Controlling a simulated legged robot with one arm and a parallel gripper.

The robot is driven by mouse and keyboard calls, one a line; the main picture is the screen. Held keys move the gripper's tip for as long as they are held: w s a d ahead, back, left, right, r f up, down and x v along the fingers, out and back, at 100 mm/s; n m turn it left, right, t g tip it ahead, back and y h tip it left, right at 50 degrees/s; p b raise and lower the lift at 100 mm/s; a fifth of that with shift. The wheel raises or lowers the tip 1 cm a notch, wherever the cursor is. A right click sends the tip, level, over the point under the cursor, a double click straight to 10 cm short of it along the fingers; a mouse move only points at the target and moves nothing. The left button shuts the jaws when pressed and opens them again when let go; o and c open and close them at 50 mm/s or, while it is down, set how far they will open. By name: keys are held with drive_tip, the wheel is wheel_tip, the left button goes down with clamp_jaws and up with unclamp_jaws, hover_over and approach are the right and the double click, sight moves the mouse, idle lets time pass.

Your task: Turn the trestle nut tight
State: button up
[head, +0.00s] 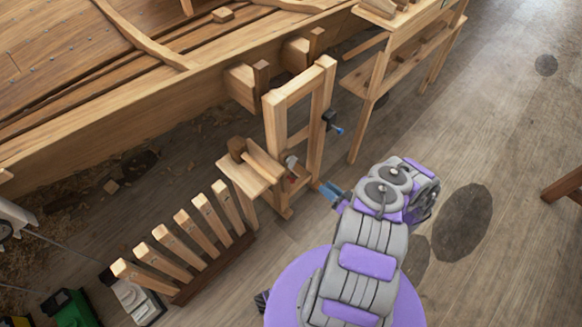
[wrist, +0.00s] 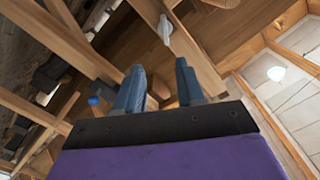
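The wooden trestle (head: 273,122) stands upright beside the hull. A small black fitting with a blue end (head: 331,121) sits on its right post; a blue knob (wrist: 94,101) shows left of my fingers in the wrist view. A pale grey piece (head: 291,161) sits low on the trestle, and a whitish piece (wrist: 164,29) shows on a beam beyond my fingertips. I cannot tell which piece is the nut. My gripper (head: 327,190) is low beside the trestle's right foot. In the wrist view my gripper (wrist: 160,82) is open, with nothing visible between its blue-grey fingers.
The planked hull (head: 130,85) fills the upper left. A rack of wooden slats (head: 188,240) stands left of my arm. A wooden bench (head: 405,60) stands behind the trestle. A wooden leg (head: 563,187) shows at the right edge. The floor on the right is mostly clear.

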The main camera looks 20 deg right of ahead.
sight(291, 161)
drive_tip(key=a+p+x, duration=0.1)
drive_tip(key=x, duration=1.5)
drive_tip(key=shift+a, duration=0.1)
clamp_jaws()
drive_tip(key=shift+m, duration=0.5)
drive_tip(key=shift+m+b, duration=0.75)
drive_tip(key=shift+m, duration=3.25)
